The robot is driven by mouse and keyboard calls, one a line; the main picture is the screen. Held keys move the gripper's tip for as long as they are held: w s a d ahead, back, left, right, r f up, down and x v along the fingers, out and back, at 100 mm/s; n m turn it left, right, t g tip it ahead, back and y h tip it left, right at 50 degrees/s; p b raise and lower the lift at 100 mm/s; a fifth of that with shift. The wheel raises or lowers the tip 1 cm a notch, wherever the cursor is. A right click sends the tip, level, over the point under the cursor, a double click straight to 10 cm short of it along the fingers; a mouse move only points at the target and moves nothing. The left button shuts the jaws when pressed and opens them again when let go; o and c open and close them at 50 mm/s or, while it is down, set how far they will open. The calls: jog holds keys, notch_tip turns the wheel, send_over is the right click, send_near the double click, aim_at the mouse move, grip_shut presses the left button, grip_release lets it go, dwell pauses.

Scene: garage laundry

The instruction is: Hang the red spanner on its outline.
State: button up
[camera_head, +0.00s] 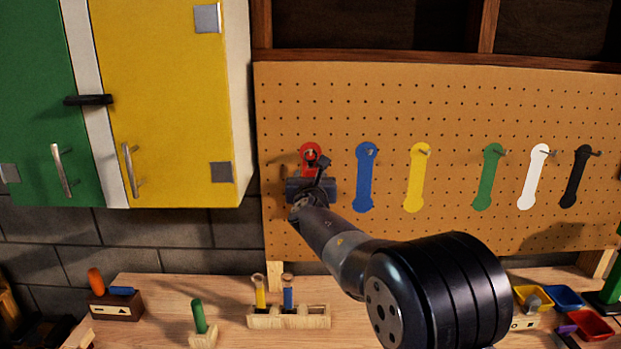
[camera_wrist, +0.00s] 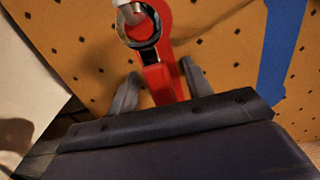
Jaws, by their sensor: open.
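The red spanner (camera_wrist: 143,40) shows its steel ring end in the wrist view, with the red outline behind it on the pegboard. A pale metal peg (camera_wrist: 130,12) appears to pass through the ring. My gripper (camera_wrist: 160,86) is open, one finger on each side of this red strip, with gaps visible. In the head view, the red outline (camera_head: 310,149) is at the left of the board, and my gripper (camera_head: 312,172) covers its lower part.
Blue (camera_head: 364,180), yellow (camera_head: 415,180), green (camera_head: 487,178), white (camera_head: 533,180) and black (camera_head: 576,178) outlines with pegs continue rightward. A wooden holder (camera_head: 262,320) with yellow- and blue-handled spanners stands on the bench below. A yellow cabinet (camera_head: 165,90) juts out to the left.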

grip_shut()
dwell(0.5)
dwell(0.3)
grip_release()
jog(key=shift+s, duration=0.1)
jog(key=s+b, duration=0.3)
jog(key=s, duration=0.7)
jog(key=shift+s, duration=0.35)
